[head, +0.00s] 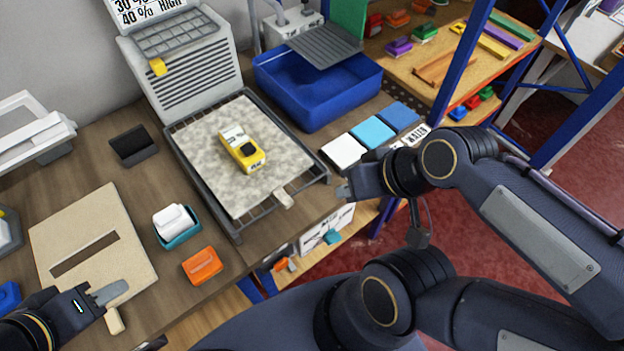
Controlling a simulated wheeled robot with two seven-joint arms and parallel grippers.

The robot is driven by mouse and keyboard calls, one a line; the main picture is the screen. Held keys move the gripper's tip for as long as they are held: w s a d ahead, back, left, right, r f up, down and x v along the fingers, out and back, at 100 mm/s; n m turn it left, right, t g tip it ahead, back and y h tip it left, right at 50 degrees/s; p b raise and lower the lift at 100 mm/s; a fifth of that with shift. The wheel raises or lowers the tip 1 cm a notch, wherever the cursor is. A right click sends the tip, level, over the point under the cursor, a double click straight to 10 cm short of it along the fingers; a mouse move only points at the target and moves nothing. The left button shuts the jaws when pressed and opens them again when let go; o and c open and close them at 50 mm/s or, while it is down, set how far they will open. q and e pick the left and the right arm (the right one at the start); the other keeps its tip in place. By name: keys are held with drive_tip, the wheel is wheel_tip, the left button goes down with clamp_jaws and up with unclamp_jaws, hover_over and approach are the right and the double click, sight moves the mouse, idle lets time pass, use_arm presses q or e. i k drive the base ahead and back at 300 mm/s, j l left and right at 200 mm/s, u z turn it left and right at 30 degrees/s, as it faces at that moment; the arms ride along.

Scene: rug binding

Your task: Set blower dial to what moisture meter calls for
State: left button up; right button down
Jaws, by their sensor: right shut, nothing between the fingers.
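The grey blower (190,85) stands at the back left, with a slatted front and a yellow dial (157,67) on its upper left. I cannot read the dial's setting. A card (150,8) above it shows "30 %" and "40 % HIGH"; its top is cut off. The yellow moisture meter (242,148) lies on the pale rug piece (265,185); its reading is too small to read. My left gripper (112,293) is at the lower left, over the board, far from the dial; its jaw gap is unclear. My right gripper (344,191) is shut and empty, right of the rack.
The rug piece lies on a dark wire rack (235,226). A blue tub (318,95) stands behind it, with white and blue pads (372,132) in front. A slotted board (85,215), teal tray (181,240), orange block (202,266) and black holder (134,146) occupy the left table.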

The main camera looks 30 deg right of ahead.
sight(332, 237)
drive_tip(key=k+z, duration=0.15)
drive_tip(key=z, duration=0.95)
